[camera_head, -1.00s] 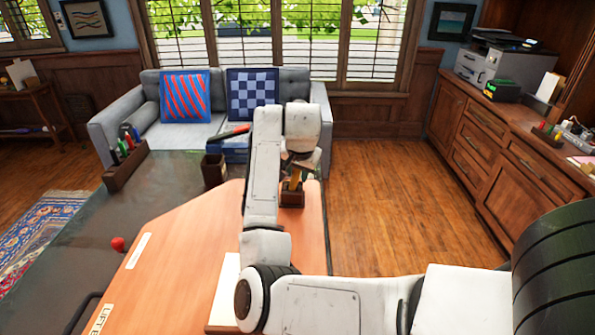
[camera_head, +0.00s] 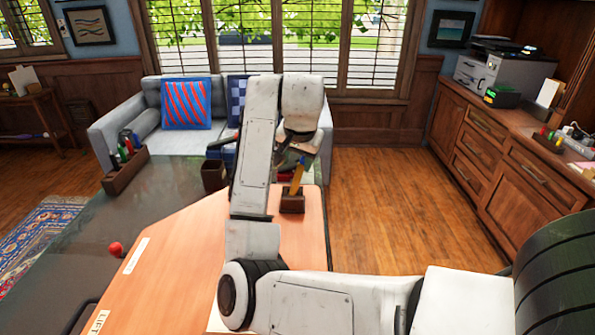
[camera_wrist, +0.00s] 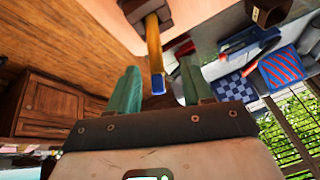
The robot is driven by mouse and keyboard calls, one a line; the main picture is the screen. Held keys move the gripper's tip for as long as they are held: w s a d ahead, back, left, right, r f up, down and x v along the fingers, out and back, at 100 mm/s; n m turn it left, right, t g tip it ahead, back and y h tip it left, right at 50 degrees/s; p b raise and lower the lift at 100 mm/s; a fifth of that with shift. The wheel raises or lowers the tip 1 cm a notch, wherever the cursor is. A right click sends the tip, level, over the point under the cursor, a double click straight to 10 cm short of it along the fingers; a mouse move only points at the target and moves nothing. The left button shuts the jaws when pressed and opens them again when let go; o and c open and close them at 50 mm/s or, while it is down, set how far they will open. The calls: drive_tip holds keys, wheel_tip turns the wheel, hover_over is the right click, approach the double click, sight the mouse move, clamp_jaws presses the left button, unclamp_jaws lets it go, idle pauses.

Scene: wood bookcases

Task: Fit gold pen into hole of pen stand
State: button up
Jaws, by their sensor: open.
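The gold pen (camera_head: 297,179) stands in the brown pen stand (camera_head: 292,204), leaning slightly to the right in the head view. Its lower end is inside the stand. In the wrist view the gold pen (camera_wrist: 153,45) runs from the stand (camera_wrist: 145,9) toward me and ends in a blue tip. My gripper (camera_wrist: 158,67) is open. Its two green fingers are on either side of the pen's blue end, with visible gaps and no contact. In the head view my arm's end is above the pen, and the fingers are mostly hidden.
The stand is on the orange desktop (camera_head: 180,270). A brown cup (camera_head: 213,173) and a wooden pen tray (camera_head: 125,170) stand to its left on the dark part. A red ball (camera_head: 116,248) lies at the front left. The floor to the right is clear.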

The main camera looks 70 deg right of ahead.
drive_tip(key=shift+v, duration=1.3)
drive_tip(key=shift+r, duration=0.1)
